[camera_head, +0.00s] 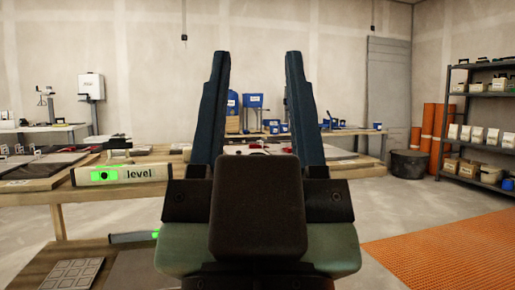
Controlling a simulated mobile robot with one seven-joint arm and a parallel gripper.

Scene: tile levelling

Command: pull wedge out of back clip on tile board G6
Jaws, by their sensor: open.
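My gripper (258,60) is open and empty, with its two dark blue fingers apart and pointing up and away in the middle of the view. A wooden workbench (358,161) stands beyond it. Small red pieces (284,150) lie on a pale surface there, seen between and beside the fingers. They are too small to tell whether they are wedges or clips. No board label reading G6 is legible. My gripper hides part of the bench behind it.
Blue bins (253,101) stand at the back. A metal shelf (480,122), orange rolls (430,137) and a dark tub (408,163) are at right. Orange matting (450,252) covers floor at front right.

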